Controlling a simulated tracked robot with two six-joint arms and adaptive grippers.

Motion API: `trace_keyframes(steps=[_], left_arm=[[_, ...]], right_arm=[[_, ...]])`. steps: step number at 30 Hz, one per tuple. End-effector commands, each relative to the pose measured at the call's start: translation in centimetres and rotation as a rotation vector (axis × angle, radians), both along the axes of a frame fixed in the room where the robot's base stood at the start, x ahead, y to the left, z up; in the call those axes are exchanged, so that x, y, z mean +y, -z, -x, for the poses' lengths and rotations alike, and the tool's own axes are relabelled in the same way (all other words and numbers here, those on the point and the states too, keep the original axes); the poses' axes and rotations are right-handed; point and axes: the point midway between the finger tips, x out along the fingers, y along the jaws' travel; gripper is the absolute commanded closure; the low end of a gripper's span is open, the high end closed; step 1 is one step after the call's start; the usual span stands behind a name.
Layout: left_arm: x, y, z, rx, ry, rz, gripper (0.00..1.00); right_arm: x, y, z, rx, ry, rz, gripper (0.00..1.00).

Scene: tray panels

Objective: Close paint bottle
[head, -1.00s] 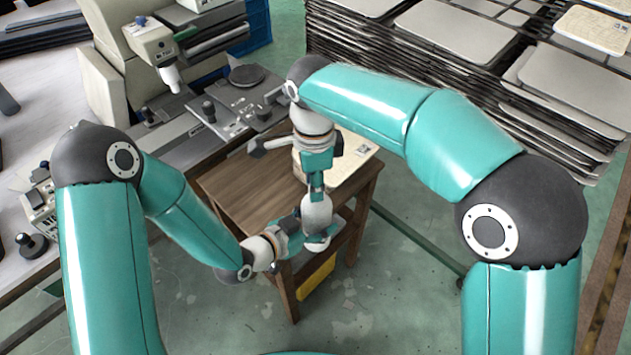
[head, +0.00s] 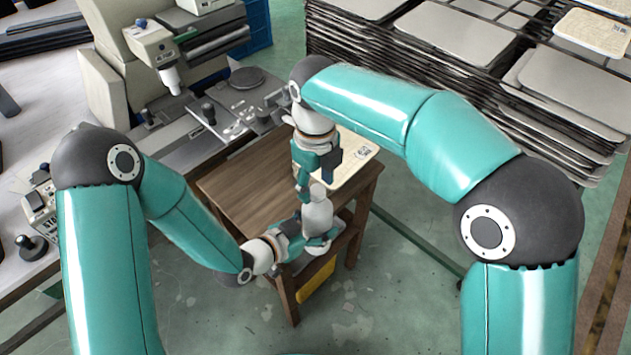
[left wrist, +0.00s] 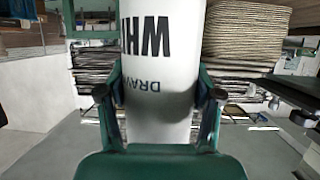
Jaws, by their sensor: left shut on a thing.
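The white paint bottle (head: 318,216) stands roughly upright near the front edge of the small wooden table, with its narrow top up. It fills the middle of the left wrist view (left wrist: 158,95), with dark lettering upside down; its top is out of that frame. My left gripper (head: 303,240) is shut around the bottle's body, one finger on each side in the left wrist view (left wrist: 160,100). My right gripper (head: 304,190) points down right by the bottle's top. Whether it touches the bottle, and whether it is open, I cannot tell. I cannot make out a cap.
The wooden table (head: 245,190) has bare room on its left. A pale tray panel (head: 352,165) lies on it behind the right gripper. A workbench with a machine (head: 225,115) stands at the back left. Stacked panels (head: 470,40) stand at the back right. A yellow thing (head: 317,280) sits under the table.

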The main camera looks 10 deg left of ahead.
Motion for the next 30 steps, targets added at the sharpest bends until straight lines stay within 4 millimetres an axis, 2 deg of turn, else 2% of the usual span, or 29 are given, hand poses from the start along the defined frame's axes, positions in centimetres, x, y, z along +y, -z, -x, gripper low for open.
trace_keyframes(steps=[9, 21, 29, 30], left_arm=[[0.1, -0.2, -0.2, -0.005, -0.005, 0.003, 1.00], [0.1, -0.2, -0.2, -0.005, -0.006, 0.003, 1.00], [0.1, -0.2, -0.2, -0.005, -0.006, 0.003, 1.00], [0.1, -0.2, -0.2, -0.005, -0.006, 0.003, 1.00]], right_arm=[[0.0, -0.2, 0.1, 0.004, -0.002, 0.002, 0.43], [0.0, -4.3, 0.2, 0.005, -0.003, 0.002, 0.43], [0.0, -4.5, 0.2, 0.006, -0.003, 0.003, 0.43], [0.0, -4.5, 0.2, 0.006, -0.003, 0.003, 0.48]])
